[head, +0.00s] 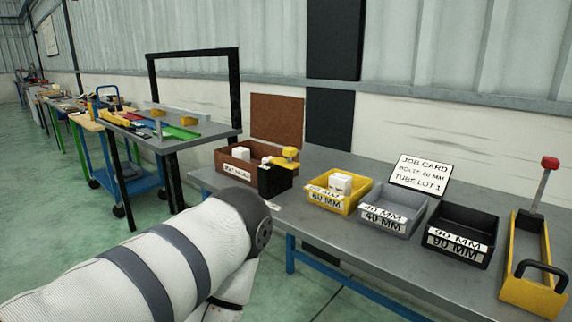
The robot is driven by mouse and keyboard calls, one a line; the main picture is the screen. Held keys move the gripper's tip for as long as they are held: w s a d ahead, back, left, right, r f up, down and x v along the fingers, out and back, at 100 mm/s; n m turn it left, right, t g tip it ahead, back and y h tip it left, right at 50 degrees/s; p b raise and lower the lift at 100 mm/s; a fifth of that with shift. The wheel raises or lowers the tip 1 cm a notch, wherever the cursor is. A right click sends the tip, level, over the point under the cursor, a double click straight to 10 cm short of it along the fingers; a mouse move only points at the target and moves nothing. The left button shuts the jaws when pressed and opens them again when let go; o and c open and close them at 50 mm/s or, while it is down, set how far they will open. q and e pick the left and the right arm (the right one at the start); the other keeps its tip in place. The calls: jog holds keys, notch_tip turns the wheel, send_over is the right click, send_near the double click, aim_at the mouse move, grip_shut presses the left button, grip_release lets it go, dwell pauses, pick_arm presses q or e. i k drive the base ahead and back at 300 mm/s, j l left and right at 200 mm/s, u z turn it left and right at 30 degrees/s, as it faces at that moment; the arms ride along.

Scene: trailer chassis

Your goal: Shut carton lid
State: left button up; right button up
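A brown carton (229,172) stands at the left end of the grey bench, with a label on its front and white items inside. Its brown lid (277,118) stands raised at the back, so the carton is open. A black block (272,181) with a yellow part (290,154) above it stands at the carton's right front and hides that corner. My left arm reaches in from the lower left, in front of the bench, and its joint is below the carton. Neither of my grippers shows.
Another table (172,142) stands behind to the left.

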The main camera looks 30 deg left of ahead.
aim_at(278, 119)
jog(key=u, duration=1.2)
jog(key=i+j+z, duration=0.2)
jog(key=j, duration=0.3)
